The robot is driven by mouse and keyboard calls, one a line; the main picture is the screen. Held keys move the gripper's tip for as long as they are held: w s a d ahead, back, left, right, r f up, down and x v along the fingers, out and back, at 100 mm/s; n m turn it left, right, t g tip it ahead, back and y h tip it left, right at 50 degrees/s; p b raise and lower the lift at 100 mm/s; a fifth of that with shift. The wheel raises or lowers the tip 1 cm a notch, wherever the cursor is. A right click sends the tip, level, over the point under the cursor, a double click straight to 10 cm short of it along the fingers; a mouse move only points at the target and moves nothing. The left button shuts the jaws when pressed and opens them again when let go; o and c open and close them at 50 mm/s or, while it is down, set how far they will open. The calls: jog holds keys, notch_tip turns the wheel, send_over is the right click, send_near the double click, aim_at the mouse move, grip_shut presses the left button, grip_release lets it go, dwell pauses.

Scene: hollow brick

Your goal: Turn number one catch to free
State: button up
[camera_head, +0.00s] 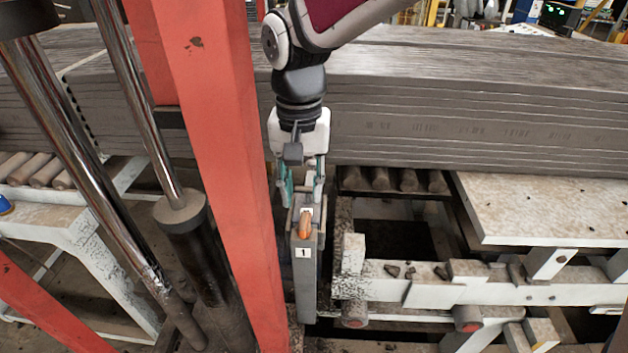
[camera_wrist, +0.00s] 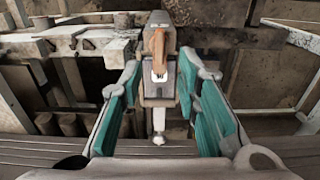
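The number one catch has an orange handle (camera_head: 305,223) on top of a narrow grey post (camera_head: 306,275) with a white "1" label. My gripper (camera_head: 301,197) points down just above and behind the handle, with its teal-padded fingers apart. In the wrist view the orange handle (camera_wrist: 158,45) lies at the top centre, pointing away. The open gripper (camera_wrist: 160,68) has one finger on each side of the catch's near end. A gap seems to show on both sides. Whether either fingertip touches the catch I cannot tell.
A red upright beam (camera_head: 215,140) stands close left of my gripper. A long stack of grey boards (camera_head: 440,110) lies behind it. A white metal frame (camera_head: 480,288) is to the right, and a pale plate (camera_head: 545,208) sits above it. Chrome rods (camera_head: 90,150) stand at the left.

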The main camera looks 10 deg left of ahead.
aim_at(304, 221)
notch_tip(304, 221, down, 8)
jog(key=shift+r+p, duration=0.15)
jog(key=shift+p, duration=0.3)
grip_shut()
